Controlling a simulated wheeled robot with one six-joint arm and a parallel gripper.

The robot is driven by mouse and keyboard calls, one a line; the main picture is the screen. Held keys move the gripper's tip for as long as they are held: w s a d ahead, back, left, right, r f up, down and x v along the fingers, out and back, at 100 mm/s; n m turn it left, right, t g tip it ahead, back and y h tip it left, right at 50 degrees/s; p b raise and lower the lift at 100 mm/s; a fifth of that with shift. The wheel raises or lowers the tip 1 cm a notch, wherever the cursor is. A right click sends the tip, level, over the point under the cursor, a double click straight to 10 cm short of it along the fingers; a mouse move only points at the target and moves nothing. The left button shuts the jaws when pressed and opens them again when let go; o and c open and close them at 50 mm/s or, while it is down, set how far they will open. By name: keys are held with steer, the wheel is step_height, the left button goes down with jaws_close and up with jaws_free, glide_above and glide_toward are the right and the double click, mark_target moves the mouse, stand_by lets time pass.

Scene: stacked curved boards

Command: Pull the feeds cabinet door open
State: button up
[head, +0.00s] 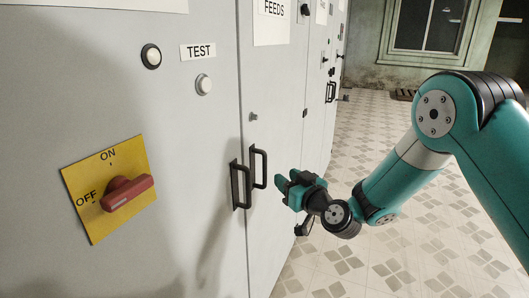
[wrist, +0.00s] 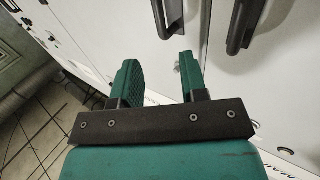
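The feeds cabinet door (head: 278,100) is a pale panel under a "FEEDS" label (head: 272,9) in the head view. It looks closed. Its black bar handle (head: 264,167) is upright near its left edge, beside a second black handle (head: 234,186) on the neighbouring panel. My gripper (head: 283,188) is just right of the feeds handle, apparently apart from it. In the wrist view my gripper (wrist: 159,72) has its green fingers apart with nothing held between them. Two dark handles (wrist: 172,12) (wrist: 246,22) show beyond the fingers; I cannot tell for certain which is which there.
A yellow plate with a red ON/OFF switch (head: 128,192) and a "TEST" label (head: 198,51) are on the left panel. More cabinet doors with handles (head: 330,92) continue to the back. The tiled floor (head: 330,255) right of the cabinets is clear apart from my arm.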

mark_target(266, 163)
steer(key=p+x, duration=0.3)
steer(key=x, duration=0.8)
steer(key=shift+w+a, duration=0.1)
jaws_close()
